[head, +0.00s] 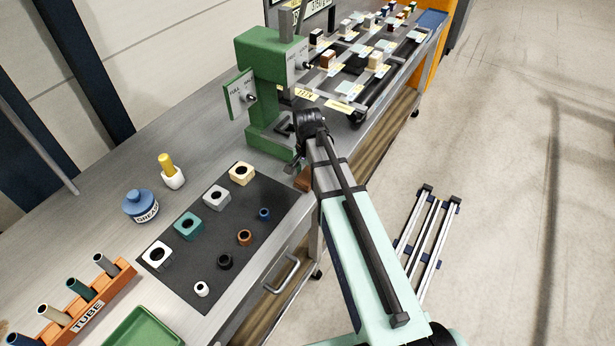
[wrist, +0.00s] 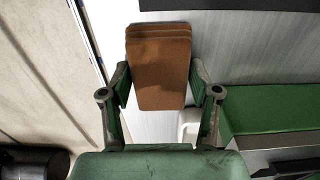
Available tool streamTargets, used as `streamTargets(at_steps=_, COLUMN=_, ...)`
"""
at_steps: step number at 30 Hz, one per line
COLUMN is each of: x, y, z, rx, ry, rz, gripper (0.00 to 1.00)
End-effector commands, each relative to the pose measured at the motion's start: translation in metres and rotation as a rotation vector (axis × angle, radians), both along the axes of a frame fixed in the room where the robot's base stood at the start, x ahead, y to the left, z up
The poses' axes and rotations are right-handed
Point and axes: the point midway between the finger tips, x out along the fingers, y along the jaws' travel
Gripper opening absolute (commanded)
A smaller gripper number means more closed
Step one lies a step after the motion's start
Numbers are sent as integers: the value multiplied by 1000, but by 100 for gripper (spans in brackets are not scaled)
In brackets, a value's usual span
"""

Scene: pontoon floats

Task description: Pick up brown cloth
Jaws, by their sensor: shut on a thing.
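The brown cloth (wrist: 160,65) is a folded stack with rounded corners, seen in the wrist view. My gripper (wrist: 160,82) has one finger on each side of it and is shut on it. In the head view a small part of the brown cloth (head: 303,179) shows beside my arm, at the front edge of the bench by the black mat. My gripper is mostly hidden behind my arm there. I cannot tell whether the cloth touches the bench.
A green press (head: 268,85) stands just behind my gripper. The black mat (head: 205,250) holds several square blocks and small rings. A blue grease pot (head: 141,206), a yellow-topped white bottle (head: 171,175) and an orange tube rack (head: 85,308) stand left.

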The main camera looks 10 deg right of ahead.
Motion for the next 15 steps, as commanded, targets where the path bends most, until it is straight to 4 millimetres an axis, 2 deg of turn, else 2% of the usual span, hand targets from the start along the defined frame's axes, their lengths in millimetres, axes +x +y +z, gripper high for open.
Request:
streamTargets(at_steps=8, x=0, y=0, z=5, rx=0, ry=1, rz=0, gripper=32)
streamTargets(at_steps=15, x=0, y=0, z=28, rx=-1, ry=-2, rz=0, gripper=32)
